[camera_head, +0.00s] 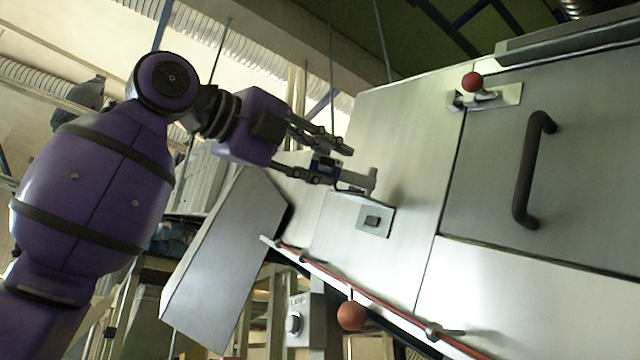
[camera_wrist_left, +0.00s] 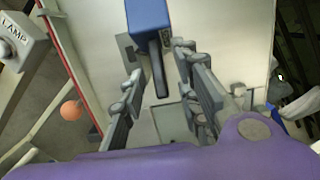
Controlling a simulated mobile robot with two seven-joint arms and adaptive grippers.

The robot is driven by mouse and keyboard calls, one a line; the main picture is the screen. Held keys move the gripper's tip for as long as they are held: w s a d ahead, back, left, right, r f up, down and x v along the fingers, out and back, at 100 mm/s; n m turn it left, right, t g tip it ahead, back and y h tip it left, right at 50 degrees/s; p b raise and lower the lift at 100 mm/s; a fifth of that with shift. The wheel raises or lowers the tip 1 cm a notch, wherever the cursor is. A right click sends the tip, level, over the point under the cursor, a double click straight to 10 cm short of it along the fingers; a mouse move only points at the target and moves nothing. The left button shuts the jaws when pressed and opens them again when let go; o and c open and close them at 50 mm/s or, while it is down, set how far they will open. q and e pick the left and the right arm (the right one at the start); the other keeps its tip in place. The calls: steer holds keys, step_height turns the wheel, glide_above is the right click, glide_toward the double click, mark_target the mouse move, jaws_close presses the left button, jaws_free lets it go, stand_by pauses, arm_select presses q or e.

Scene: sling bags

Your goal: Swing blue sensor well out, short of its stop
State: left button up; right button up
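The blue sensor (camera_wrist_left: 149,14) is a blue block at the top of the left wrist view, with a dark grey bar reaching down from it. In the head view only a small blue part (camera_head: 323,162) shows between my fingers, beside a grey bracket (camera_head: 362,181) on the metal cabinet. My left gripper (camera_head: 338,165) is open, one finger above the blue part and one below. In the left wrist view its fingers (camera_wrist_left: 158,70) stand on either side of the bar with visible gaps. Contact with the sensor cannot be told. My right gripper is not in view.
The cabinet (camera_head: 400,130) has a dark door handle (camera_head: 530,170), a latch with a red ball (camera_head: 472,82) and a small square plate (camera_head: 373,221). A red rail (camera_head: 350,287) and an orange ball (camera_head: 351,316) are below. A lamp switch box (camera_head: 304,320) stands lower left.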

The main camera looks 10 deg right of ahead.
arm_select(q)
steer(key=v, duration=1.2)
